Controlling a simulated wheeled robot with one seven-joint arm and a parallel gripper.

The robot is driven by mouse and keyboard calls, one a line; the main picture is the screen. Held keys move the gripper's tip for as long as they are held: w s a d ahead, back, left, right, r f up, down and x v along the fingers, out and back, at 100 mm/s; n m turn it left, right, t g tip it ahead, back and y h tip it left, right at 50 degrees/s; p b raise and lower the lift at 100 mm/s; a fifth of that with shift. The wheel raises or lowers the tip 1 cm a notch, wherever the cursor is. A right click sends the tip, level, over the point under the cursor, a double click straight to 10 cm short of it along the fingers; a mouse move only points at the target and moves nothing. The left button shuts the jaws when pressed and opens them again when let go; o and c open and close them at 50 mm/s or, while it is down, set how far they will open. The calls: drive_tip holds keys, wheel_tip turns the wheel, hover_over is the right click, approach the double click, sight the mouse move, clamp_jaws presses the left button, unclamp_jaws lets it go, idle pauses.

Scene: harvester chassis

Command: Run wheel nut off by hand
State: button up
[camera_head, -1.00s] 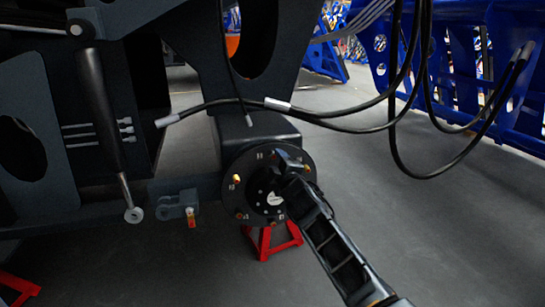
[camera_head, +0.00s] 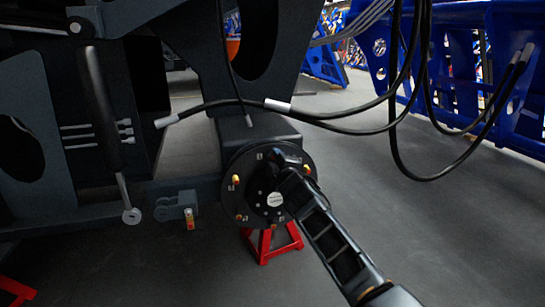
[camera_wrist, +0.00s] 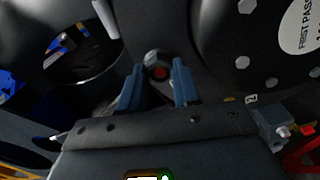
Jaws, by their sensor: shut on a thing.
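The dark round wheel hub (camera_head: 258,207) stands upright on the chassis, with several brass-coloured studs or nuts around its face. My gripper (camera_head: 281,160) is at the upper right of the hub face, and my dark arm hides part of the hub. In the wrist view, a grey wheel nut (camera_wrist: 154,59) with a reddish centre sits between the two blue fingers of my gripper (camera_wrist: 155,82). The gripper is shut on this nut. Whether the nut still sits on its stud cannot be told.
A red stand (camera_head: 270,243) is below the hub. Black hoses (camera_head: 350,122) hang above and to the right. A hydraulic cylinder (camera_head: 103,105) and a bracket (camera_head: 178,206) are at the left. A blue frame (camera_head: 470,70) stands back right. The floor at right is clear.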

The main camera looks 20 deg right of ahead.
clamp_jaws()
drive_tip(key=shift+s+d+n+p, duration=0.1)
drive_tip(key=shift+n+p, duration=0.3)
drive_tip(key=shift+n, duration=0.8)
drive_tip(key=shift+s+n, duration=0.1)
drive_tip(key=shift+n, duration=0.8)
drive_tip(key=shift+s, duration=0.1)
drive_tip(key=shift+o, duration=0.7)
unclamp_jaws()
clamp_jaws()
